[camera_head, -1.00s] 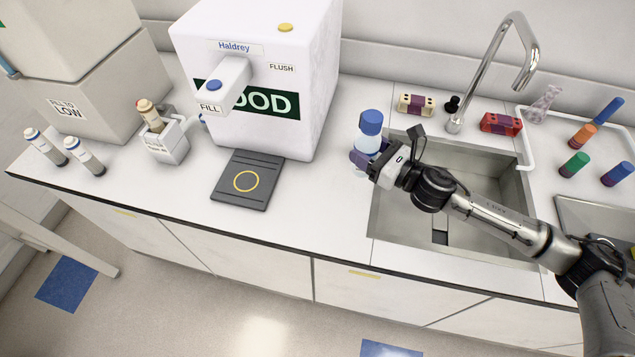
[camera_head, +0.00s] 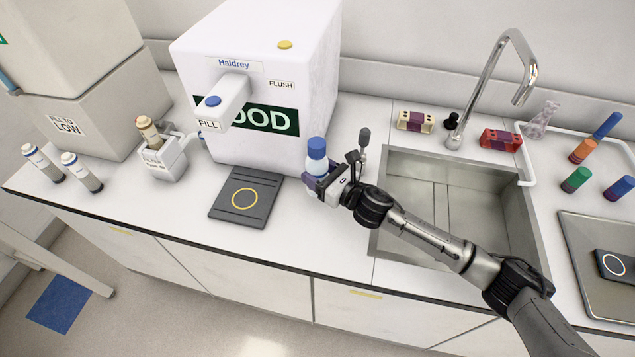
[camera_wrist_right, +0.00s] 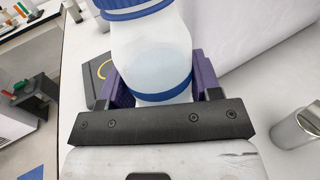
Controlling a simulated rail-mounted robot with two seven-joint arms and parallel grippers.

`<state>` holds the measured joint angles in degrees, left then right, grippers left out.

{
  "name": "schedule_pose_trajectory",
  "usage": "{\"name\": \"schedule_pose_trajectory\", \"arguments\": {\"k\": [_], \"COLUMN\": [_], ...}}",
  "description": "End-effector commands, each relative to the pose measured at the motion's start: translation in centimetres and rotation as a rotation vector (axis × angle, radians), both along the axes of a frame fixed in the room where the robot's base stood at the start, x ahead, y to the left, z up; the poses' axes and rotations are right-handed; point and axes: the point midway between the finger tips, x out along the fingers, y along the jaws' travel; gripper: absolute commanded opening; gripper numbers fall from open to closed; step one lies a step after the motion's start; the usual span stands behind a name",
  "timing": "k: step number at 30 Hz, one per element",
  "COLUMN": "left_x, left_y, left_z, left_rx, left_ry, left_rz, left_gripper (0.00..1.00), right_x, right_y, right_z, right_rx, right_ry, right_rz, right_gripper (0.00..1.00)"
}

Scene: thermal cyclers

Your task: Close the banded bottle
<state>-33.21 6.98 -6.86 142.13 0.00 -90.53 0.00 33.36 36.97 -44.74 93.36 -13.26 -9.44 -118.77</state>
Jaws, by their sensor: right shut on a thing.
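The banded bottle (camera_head: 317,163) is white with a blue cap (camera_head: 316,147) on top. In the right wrist view, the bottle (camera_wrist_right: 150,60) shows a blue band (camera_wrist_right: 165,95) round its lower part, and only the lower part of the blue cap (camera_wrist_right: 135,8) is in frame. My right gripper (camera_head: 317,184) is shut around the bottle, its purple fingers on both sides. It holds the bottle upright by its lower part, in front of the dispenser's right corner. Whether the cap is tight cannot be told. My left gripper is not in view.
The white Haldrey dispenser (camera_head: 305,70) stands behind the bottle. A dark pad with a yellow ring (camera_head: 239,217) lies to its left. A slim dark-topped item (camera_head: 364,141) stands behind my gripper, beside the sink (camera_head: 465,181). The front counter strip is clear.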

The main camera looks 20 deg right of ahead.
Motion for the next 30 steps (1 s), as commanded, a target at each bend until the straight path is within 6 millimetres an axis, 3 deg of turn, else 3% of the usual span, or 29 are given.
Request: {"name": "schedule_pose_trajectory", "arguments": {"k": [11,22,30], "left_x": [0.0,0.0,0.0], "left_y": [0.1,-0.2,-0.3], "left_z": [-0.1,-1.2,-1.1], "left_rx": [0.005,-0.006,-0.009], "left_ry": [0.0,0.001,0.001], "left_rz": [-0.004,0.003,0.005], "left_gripper": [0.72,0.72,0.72], "right_x": [0.1,0.0,0.0], "right_y": [0.1,0.0,0.1], "right_z": [-0.1,-4.0,-4.0], "right_rx": [0.0,0.001,-0.001], "right_ry": [-0.001,0.002,0.0], "right_rz": [0.0,0.0,0.001], "right_gripper": [0.0,0.0,0.0]}}
